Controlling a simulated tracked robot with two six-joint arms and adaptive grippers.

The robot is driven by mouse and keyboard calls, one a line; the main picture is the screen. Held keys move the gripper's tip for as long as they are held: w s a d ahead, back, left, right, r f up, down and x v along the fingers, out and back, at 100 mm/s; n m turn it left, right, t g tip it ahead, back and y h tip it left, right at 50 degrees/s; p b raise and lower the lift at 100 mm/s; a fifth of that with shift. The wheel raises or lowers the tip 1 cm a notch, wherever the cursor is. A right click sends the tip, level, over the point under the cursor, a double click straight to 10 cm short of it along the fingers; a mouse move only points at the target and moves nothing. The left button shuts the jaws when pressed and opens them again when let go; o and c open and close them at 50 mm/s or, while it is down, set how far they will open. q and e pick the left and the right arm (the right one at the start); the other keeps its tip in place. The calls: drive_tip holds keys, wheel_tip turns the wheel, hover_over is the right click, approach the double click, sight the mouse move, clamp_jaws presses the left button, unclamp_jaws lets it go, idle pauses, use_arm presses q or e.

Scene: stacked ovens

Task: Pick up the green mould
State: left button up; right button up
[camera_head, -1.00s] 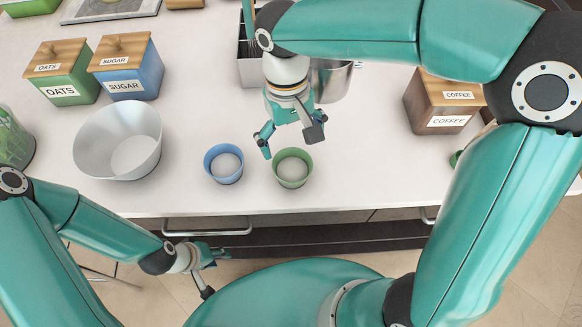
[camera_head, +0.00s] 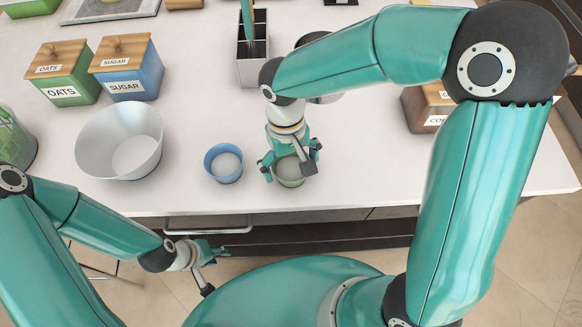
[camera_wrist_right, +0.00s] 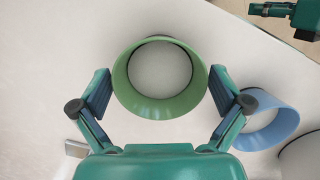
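The green mould (camera_head: 289,181) stands upright on the white counter near its front edge, a round cup with an open top. In the right wrist view the green mould (camera_wrist_right: 124,84) sits between the spread fingers of my right gripper (camera_wrist_right: 160,93), with a small gap on each side. My right gripper (camera_head: 289,167) is open around the mould in the head view and partly hides it. My left gripper (camera_head: 208,270) is low in front of the counter, away from the mould; its finger opening is too small to tell.
A blue mould (camera_head: 223,163) stands just left of the green one, and shows in the right wrist view (camera_wrist_right: 272,126). A white bowl (camera_head: 120,140), OATS box (camera_head: 66,73) and SUGAR box (camera_head: 127,66) are further left. A utensil holder (camera_head: 252,68) stands behind. A brown box (camera_head: 421,110) is right.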

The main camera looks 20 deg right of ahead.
sight(291, 173)
drive_tip(key=c, duration=1.1)
drive_tip(key=shift+o, duration=0.2)
wheel_tip(291, 173, up, 20)
